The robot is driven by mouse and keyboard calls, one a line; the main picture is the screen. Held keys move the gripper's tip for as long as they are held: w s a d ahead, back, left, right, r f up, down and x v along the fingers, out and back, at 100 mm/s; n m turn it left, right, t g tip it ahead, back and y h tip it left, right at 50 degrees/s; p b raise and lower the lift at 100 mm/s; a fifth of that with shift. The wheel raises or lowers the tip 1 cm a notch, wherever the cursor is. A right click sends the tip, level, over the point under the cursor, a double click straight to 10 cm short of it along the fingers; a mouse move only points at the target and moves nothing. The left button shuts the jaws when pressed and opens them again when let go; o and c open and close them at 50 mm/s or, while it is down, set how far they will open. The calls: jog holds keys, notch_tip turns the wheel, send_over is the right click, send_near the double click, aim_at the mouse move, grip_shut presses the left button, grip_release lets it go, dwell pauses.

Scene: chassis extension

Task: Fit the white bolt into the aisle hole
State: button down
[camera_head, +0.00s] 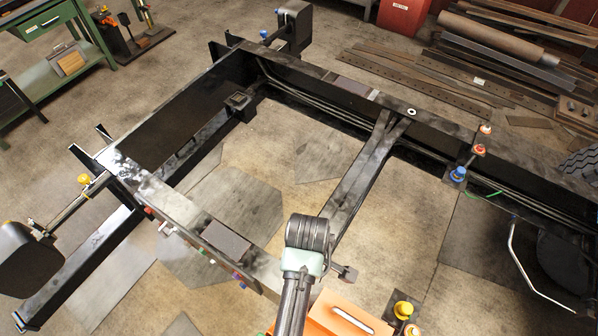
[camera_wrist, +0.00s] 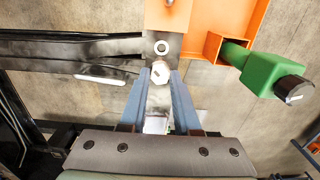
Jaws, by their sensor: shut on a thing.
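My gripper (camera_wrist: 161,75) shows in the wrist view with its two blue-grey fingers shut on the white bolt (camera_wrist: 160,71). The bolt's pale faceted head sits between the fingertips. In the head view, a white-ringed hole (camera_head: 411,112) shows on top of the far black rail. There my arm hides the gripper and the bolt, and I cannot tell whether both rings are the same.
The black chassis frame (camera_head: 365,170) fills the head view, with a crossbar in its middle. Red, blue and yellow bolts stand on its rails, including a blue one (camera_head: 458,174). An orange bracket (camera_wrist: 213,47) with a green and black part (camera_wrist: 262,72) stands right of my gripper.

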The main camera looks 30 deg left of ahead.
jog(key=shift+s+d+r, duration=0.15)
jog(key=shift+s+d, duration=0.15)
jog(key=shift+w+a+f, duration=0.1)
jog(key=shift+f, duration=0.35)
jog(key=shift+f+b, duration=1.95)
jog(key=shift+f, duration=0.55)
jog(key=shift+p, duration=0.8)
jog(key=shift+f+b, duration=2.05)
jog(key=shift+f, duration=0.75)
jog(key=c, duration=0.5)
grip_release()
jog(key=shift+c, duration=0.2)
jog(key=shift+r, duration=0.1)
notch_tip(320, 180, up, 13)
jog(key=shift+f+b, duration=0.1)
jog(key=shift+b, duration=0.45)
